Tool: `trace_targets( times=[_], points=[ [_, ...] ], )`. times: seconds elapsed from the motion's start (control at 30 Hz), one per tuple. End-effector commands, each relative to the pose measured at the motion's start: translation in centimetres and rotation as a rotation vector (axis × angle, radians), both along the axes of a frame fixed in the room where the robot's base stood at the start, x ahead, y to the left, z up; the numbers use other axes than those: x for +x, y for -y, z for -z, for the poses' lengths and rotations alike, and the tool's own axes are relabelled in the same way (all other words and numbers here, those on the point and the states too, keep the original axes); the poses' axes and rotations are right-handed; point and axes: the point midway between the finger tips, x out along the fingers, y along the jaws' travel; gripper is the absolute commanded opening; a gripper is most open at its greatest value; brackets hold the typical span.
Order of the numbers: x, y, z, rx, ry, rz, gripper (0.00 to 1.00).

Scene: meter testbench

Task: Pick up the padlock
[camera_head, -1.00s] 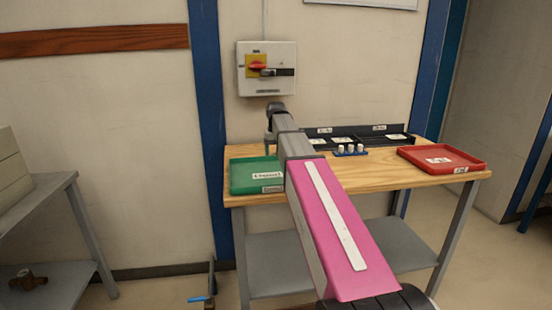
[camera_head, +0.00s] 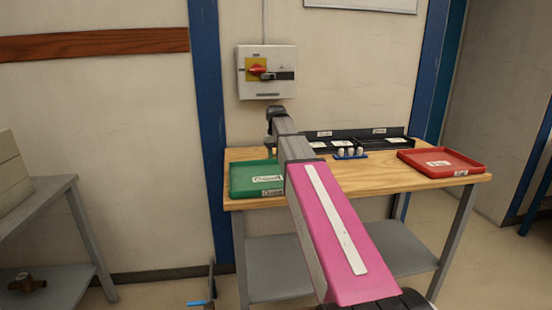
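I cannot make out a padlock in this view; it may be hidden behind my arm or too small to tell. My arm reaches forward over the wooden workbench (camera_head: 375,178), with its dark end just below the wall switch box. My gripper (camera_head: 269,142) is small and mostly hidden by the arm, above the back left of the bench. Whether its fingers are open or shut does not show. The grey switch box (camera_head: 267,90) has a red knob on a yellow plate and a black handle pointing right.
A green tray (camera_head: 240,179) lies at the bench's left, and a red tray (camera_head: 430,164) at its right. A black labelled rack (camera_head: 365,134) stands at the back. Bare wood lies between the holder and the red tray.

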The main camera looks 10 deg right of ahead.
Motion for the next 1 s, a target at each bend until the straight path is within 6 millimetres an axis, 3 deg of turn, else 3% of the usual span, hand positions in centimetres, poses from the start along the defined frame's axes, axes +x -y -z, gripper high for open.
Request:
trace_targets(
  times=[0.2, 0.4, 0.6, 0.8, 1.0],
  points=[
    [0.1, 0.0, -3.3, 0.000, 0.002, 0.000, 0.13],
    [-5.1, 0.1, -5.8, 0.000, 0.003, 0.000, 0.13],
    [-8.8, 0.2, -8.1, 0.000, 0.002, 0.000, 0.13],
    [-11.0, 0.2, -9.5, 0.000, 0.001, 0.000, 0.13],
    [-11.7, 0.2, -10.1, 0.000, 0.000, 0.000, 0.13]
  ],
)
